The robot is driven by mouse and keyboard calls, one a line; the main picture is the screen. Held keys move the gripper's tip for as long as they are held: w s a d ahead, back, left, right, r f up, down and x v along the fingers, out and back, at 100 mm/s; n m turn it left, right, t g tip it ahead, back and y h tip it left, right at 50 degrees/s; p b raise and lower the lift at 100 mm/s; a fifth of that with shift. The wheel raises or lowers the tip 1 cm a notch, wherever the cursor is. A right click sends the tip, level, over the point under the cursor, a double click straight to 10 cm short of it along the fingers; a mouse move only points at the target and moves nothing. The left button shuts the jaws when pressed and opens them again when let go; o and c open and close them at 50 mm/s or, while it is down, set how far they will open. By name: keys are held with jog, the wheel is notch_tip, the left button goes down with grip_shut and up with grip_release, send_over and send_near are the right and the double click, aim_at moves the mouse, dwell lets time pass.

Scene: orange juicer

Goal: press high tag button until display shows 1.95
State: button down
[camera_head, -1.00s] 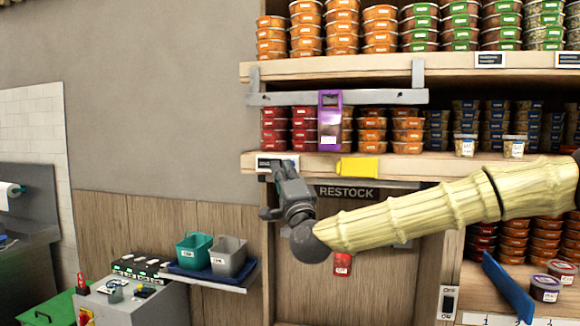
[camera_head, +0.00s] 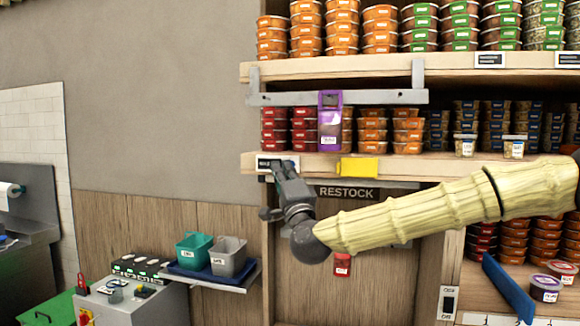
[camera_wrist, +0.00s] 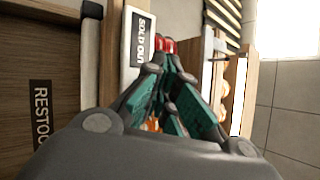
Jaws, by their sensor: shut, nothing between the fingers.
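A white electronic tag (camera_head: 265,163) with a dark screen sits on the front edge of the middle shelf at its left end. In the wrist view the tag (camera_wrist: 139,42) stands on its side and its display reads "SOLD OUT". My gripper (camera_head: 282,167) is at the right end of this tag, partly covering it.
More tags (camera_head: 490,59) sit on the top shelf edge. A yellow piece (camera_head: 359,168) hangs on the middle shelf edge, right of my gripper. A purple holder (camera_head: 330,120) hangs from the metal rail above. A RESTOCK sign (camera_head: 346,193) is below. The wall left of the shelves is clear.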

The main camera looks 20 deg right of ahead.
jog(key=shift+w+d+b, duration=0.45)
jog(key=shift+w+b, duration=0.25)
dwell(1.2)
jog(key=shift+s+a+b, duration=0.5)
jog(key=shift+s+b, duration=0.05)
jog(key=shift+s, duration=0.2)
dwell(0.4)
jog(key=shift+s+a+b, duration=0.55)
jog(key=shift+s+a, duration=0.15)
jog(key=shift+s, duration=0.35)
jog(key=shift+s+a+b, duration=0.5)
jog(key=shift+s+a, duration=0.15)
jog(key=shift+s, duration=0.35)
jog(key=s+a+b, duration=0.3)
jog(key=s, duration=0.2)
jog(key=shift+a, duration=0.2)
